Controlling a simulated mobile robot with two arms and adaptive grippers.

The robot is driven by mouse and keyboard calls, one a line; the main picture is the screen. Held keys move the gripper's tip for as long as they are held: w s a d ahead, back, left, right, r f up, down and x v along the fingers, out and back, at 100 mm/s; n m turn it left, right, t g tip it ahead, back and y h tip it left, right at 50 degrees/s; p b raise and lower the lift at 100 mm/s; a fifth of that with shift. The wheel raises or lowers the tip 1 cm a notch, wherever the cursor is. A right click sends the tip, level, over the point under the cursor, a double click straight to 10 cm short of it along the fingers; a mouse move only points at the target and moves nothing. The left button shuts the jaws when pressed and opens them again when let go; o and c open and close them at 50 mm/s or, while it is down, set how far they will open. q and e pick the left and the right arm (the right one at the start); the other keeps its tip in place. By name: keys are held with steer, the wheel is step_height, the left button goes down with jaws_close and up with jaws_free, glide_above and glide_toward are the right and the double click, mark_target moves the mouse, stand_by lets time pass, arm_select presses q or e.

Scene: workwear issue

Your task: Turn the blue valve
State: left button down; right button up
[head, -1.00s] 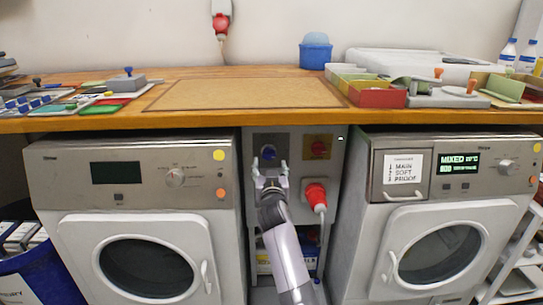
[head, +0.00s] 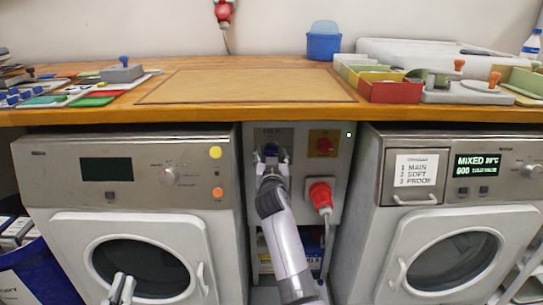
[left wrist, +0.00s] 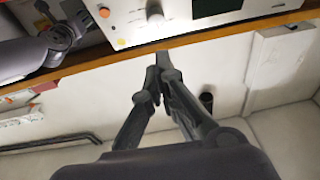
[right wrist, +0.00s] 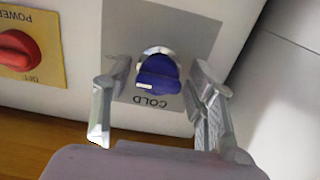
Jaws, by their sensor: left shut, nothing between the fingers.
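The blue valve (right wrist: 158,76) sits on a grey plate marked COLD, on the panel between the two washing machines. In the head view the valve (head: 271,149) is partly hidden by my right gripper (head: 271,158). In the right wrist view my right gripper (right wrist: 160,88) is open, with one finger on each side of the valve. Gaps show between the fingers and the valve. My left gripper (head: 123,286) is shut and empty in front of the left machine's door. Its fingers also show closed in the left wrist view (left wrist: 158,80).
A red power switch (right wrist: 18,48) on a yellow plate sits beside the valve. A red plug (head: 320,195) with a cable is below it. Washing machines (head: 60,180) flank the panel. The wooden worktop (head: 300,115) overhangs above.

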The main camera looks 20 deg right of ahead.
steer(key=c, duration=0.9)
